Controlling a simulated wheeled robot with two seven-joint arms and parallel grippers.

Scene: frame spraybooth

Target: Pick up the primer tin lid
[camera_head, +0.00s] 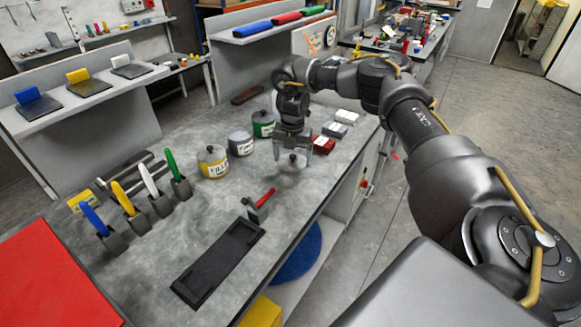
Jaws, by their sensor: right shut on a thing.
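My right gripper (292,148) points down over the bench, right of the tins. It is shut on a small grey round lid (291,163). Whether the lid touches the bench or hangs just above it is hard to tell. A yellow-banded tin (212,163), a grey-banded tin (241,144) and a green-banded tin (263,125) stand upright in a slanting row to the left. Their labels are too small to read surely, so I cannot tell which is the primer tin. My left gripper is not in view.
Red and white blocks (325,144) lie close right of my right gripper. A red-handled tool (259,205) and a black tray (219,262) lie nearer. Blue, yellow, white and green-handled tools stand at left. Bare bench (200,215) lies between.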

